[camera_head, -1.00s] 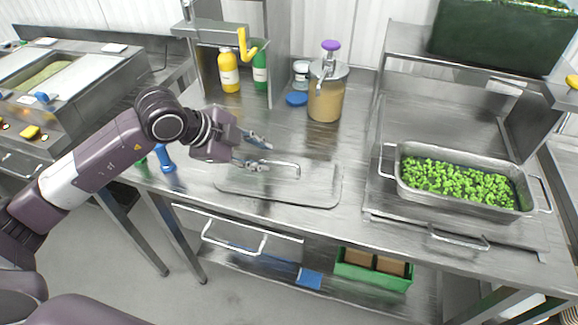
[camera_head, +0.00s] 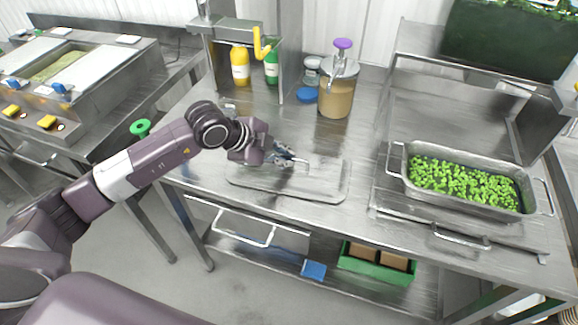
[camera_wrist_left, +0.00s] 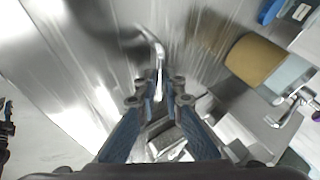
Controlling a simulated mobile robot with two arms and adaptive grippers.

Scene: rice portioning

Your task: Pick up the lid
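The lid (camera_head: 320,185) is a flat grey metal rectangle with a raised bar handle. It lies on the steel counter near its front edge, and I cannot see any lift. My left gripper (camera_head: 290,158) is at the left part of the handle, its fingers close together around the bar. In the left wrist view the handle (camera_wrist_left: 159,62) runs in between the fingertips of the left gripper (camera_wrist_left: 160,100). Some of the bar is hidden by the fingers. My right gripper is not in view.
A metal pan of green pieces (camera_head: 407,166) stands to the right. Behind the lid are a purple-topped dispenser (camera_head: 336,98), a blue disc (camera_head: 307,95), and yellow (camera_head: 240,66) and green (camera_head: 271,68) bottles under a shelf. A green crate (camera_head: 375,270) sits below the counter.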

